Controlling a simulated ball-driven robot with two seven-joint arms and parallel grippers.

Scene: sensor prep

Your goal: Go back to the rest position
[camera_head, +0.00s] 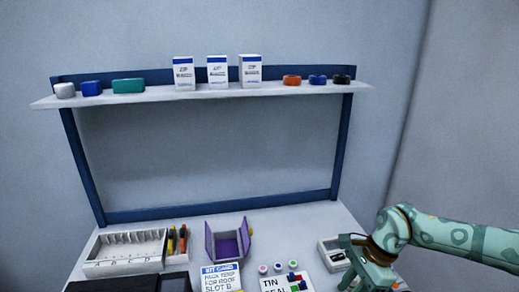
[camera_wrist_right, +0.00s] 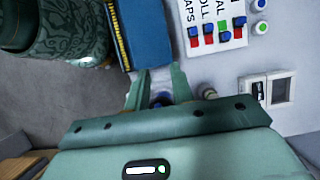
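My right gripper (camera_head: 365,268) is at the lower right in the head view, over the right end of the work table. In the right wrist view its two fingers (camera_wrist_right: 160,82) stand apart with pale table surface between them, and I see nothing clamped. A small dark blue thing shows low between the fingers, partly hidden by the gripper body; I cannot tell what it is. My left gripper is not in view.
A white rack (camera_head: 125,268), an open purple box (camera_head: 208,240) and a kit card (camera_head: 220,278) stand on the table (camera_head: 300,225). A label sheet (camera_head: 285,286) lies near the right gripper, beside a white device (camera_head: 328,252). A shelf (camera_head: 205,93) behind carries boxes and rolls.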

